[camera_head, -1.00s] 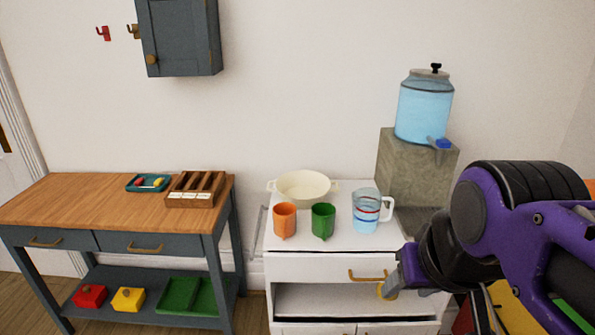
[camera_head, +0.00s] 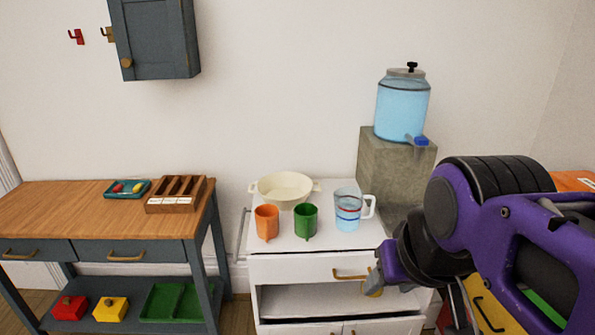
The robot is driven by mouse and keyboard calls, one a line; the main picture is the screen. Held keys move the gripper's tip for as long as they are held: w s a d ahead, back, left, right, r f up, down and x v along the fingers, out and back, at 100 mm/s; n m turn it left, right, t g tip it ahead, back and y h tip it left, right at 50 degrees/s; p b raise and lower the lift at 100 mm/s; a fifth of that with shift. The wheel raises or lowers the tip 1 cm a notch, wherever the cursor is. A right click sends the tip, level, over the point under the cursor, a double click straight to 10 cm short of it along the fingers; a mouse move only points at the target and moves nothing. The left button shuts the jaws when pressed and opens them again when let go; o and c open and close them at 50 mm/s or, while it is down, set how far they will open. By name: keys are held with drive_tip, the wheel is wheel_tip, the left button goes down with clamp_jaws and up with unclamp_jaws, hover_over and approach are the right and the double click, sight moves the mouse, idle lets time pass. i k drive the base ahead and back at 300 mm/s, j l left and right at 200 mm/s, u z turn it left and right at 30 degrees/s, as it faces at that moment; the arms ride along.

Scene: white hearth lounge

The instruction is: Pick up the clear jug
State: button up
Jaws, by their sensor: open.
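The clear jug (camera_head: 347,211) stands upright on top of the white cabinet (camera_head: 290,236), near its right side. It has a white handle on its right, a red band and bluish contents or tint. My gripper (camera_head: 376,283) is in front of the cabinet, below and to the right of the jug, apart from it. My purple and black arm fills the lower right of the view. The gripper is open, and I see nothing held in it. My wrist hides part of the gripper.
An orange cup (camera_head: 266,222), a green cup (camera_head: 306,221) and a cream bowl (camera_head: 285,189) stand left of the jug. A water dispenser (camera_head: 401,108) sits on a stone block (camera_head: 385,170) behind right. A wooden-topped table (camera_head: 90,216) stands at left.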

sight(348, 200)
drive_tip(key=i+j+z, duration=0.1)
drive_tip(key=z, duration=0.8)
drive_tip(key=j+z, duration=0.5)
drive_tip(key=j, duration=0.35)
drive_tip(key=j+z, duration=0.1)
drive_tip(key=j, duration=0.7)
drive_tip(key=k+j+z, duration=0.25)
drive_tip(key=k+j, duration=0.35)
drive_tip(key=j, duration=0.15)
drive_tip(key=k+j+z, duration=0.15)
drive_tip(key=i+l+u, duration=0.4)
drive_tip(key=i, duration=0.2)
